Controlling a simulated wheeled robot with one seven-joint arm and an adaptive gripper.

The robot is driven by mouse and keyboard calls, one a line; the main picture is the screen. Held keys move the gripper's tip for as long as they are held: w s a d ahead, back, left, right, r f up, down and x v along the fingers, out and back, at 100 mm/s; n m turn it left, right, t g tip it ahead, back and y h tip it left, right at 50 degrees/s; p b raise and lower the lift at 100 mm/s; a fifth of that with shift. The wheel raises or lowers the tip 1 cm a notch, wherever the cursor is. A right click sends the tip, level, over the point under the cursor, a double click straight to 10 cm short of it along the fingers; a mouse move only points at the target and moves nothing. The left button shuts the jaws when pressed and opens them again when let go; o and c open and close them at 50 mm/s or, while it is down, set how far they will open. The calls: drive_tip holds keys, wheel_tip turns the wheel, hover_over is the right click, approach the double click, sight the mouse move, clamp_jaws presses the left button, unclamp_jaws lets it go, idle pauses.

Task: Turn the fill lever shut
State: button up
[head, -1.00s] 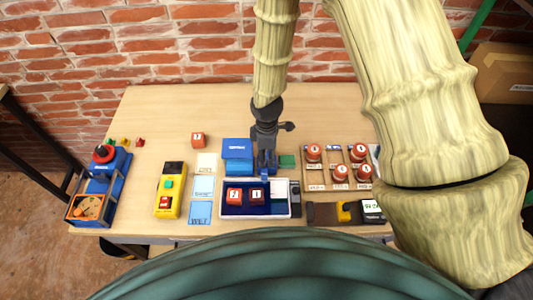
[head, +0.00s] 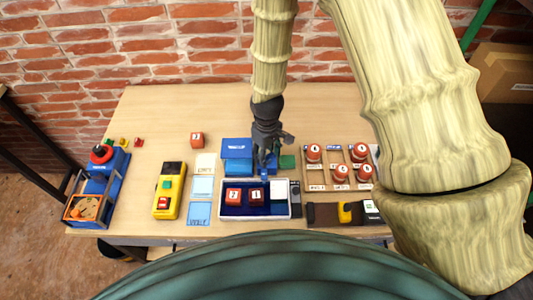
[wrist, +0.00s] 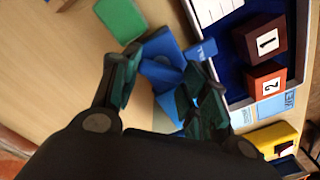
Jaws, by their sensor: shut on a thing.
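The blue fill unit (head: 237,150) stands on the table behind the blue-lined tray. Its blue lever (wrist: 203,50) shows between and just beyond my fingers in the wrist view, and a small blue end also shows below my gripper in the head view. My gripper (head: 264,168) points down at the right side of the unit, with its fingers shut on the lever. In the wrist view my gripper (wrist: 165,75) has dark green finger pads on both sides of blue parts. The fingers hide part of the lever, so its exact angle is hard to tell.
A green block (head: 287,161) and a rack with several red knobs (head: 314,152) are to the right. A yellow button box (head: 169,190) is left.

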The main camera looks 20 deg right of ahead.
sight(269, 154)
drive_tip(key=m, duration=0.4)
drive_tip(key=shift+w+d+r+m, duration=0.1)
drive_tip(key=shift+m, duration=0.2)
drive_tip(key=shift+w+m, duration=0.1)
drive_tip(key=shift+m, duration=1.8)
drive_tip(key=shift+d, duration=0.1)
drive_tip(key=o, duration=0.8)
drive_tip(key=shift+o, duration=1)
drive_tip(key=shift+s, duration=0.2)
drive_tip(key=shift+w+r, duration=0.1)
drive_tip(key=shift+r, duration=0.5)
drive_tip(key=shift+d+r, duration=0.1)
drive_tip(key=shift+r, duration=3.25)
